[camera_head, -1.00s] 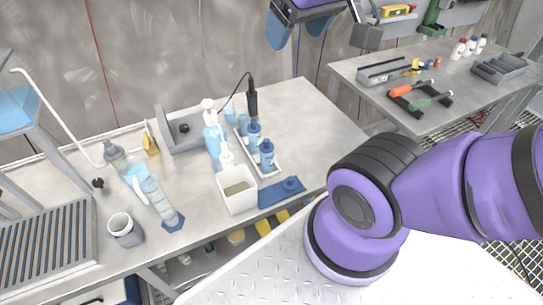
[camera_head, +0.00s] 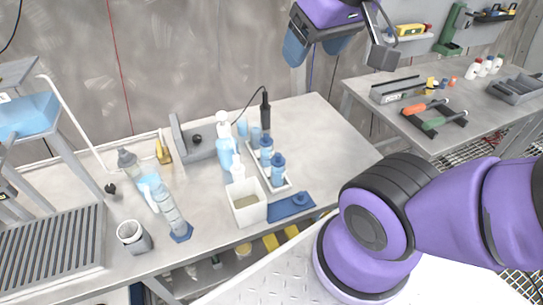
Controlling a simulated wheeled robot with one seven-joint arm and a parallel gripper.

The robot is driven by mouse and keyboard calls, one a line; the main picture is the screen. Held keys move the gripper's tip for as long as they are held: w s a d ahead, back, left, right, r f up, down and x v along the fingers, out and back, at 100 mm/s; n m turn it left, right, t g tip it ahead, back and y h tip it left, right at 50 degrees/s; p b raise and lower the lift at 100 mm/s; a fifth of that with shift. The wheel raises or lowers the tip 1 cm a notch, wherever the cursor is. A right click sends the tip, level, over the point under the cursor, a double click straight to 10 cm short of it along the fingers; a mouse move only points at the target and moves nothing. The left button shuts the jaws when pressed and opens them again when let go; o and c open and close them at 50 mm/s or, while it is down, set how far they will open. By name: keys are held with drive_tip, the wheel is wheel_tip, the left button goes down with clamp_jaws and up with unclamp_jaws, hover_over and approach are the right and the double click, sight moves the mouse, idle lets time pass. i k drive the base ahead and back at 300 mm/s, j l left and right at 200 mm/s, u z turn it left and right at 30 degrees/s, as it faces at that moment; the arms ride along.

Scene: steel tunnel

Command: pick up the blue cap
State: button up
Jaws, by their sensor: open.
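A small round blue cap (camera_head: 300,198) lies on a flat blue mat (camera_head: 283,210) near the front edge of the left bench. Two blue bottles (camera_head: 278,172) with blue tops stand in a white tray just behind it. My gripper (camera_head: 318,50) is at the top of the picture, high above the back of the bench and well away from the cap.
A white open box (camera_head: 247,203) stands left of the mat, with a spray bottle (camera_head: 227,150) behind it. A black probe (camera_head: 265,112) rises behind the tray (camera_head: 286,184). A cylinder (camera_head: 168,210) stands further left. The bench right of the tray is clear.

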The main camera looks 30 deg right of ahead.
sight(300, 199)
drive_tip(key=l+z, duration=0.2)
drive_tip(key=z, duration=0.25)
drive_tip(key=l+z, duration=0.25)
drive_tip(key=z, duration=0.2)
drive_tip(key=l+z, duration=0.25)
drive_tip(key=z, duration=0.2)
